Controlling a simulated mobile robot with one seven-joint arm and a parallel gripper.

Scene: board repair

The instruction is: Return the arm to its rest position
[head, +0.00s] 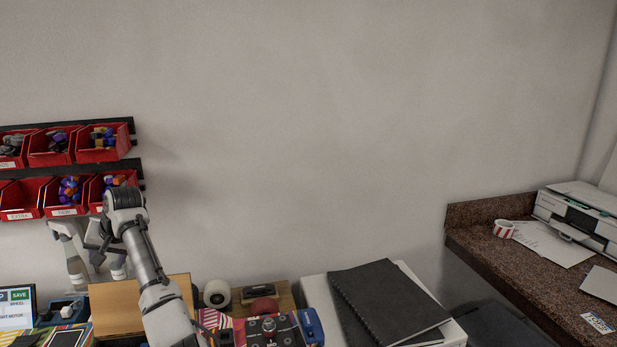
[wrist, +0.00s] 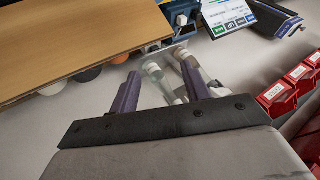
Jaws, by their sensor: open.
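My arm (head: 150,265) rises from the bottom of the head view, bends at a dark joint in front of the lower red bins, and its end hangs down to the left of that joint. My gripper (wrist: 160,69) shows in the wrist view with its two purple fingers apart. Two pale, partly see-through cylinders (wrist: 160,80) show in the gap between the fingers; I cannot tell what they are or how far off they lie. I see nothing clamped by the fingers. In the head view the fingers are too small to make out.
Red bins (head: 103,152) of small parts hang on the wall at left. Below are a wooden board (head: 115,306), a display screen (head: 17,306) and a cluttered bench. A black notebook (head: 385,300) lies right of centre. A stone counter (head: 492,258) holds a printer (head: 583,216) and striped mug (head: 503,229).

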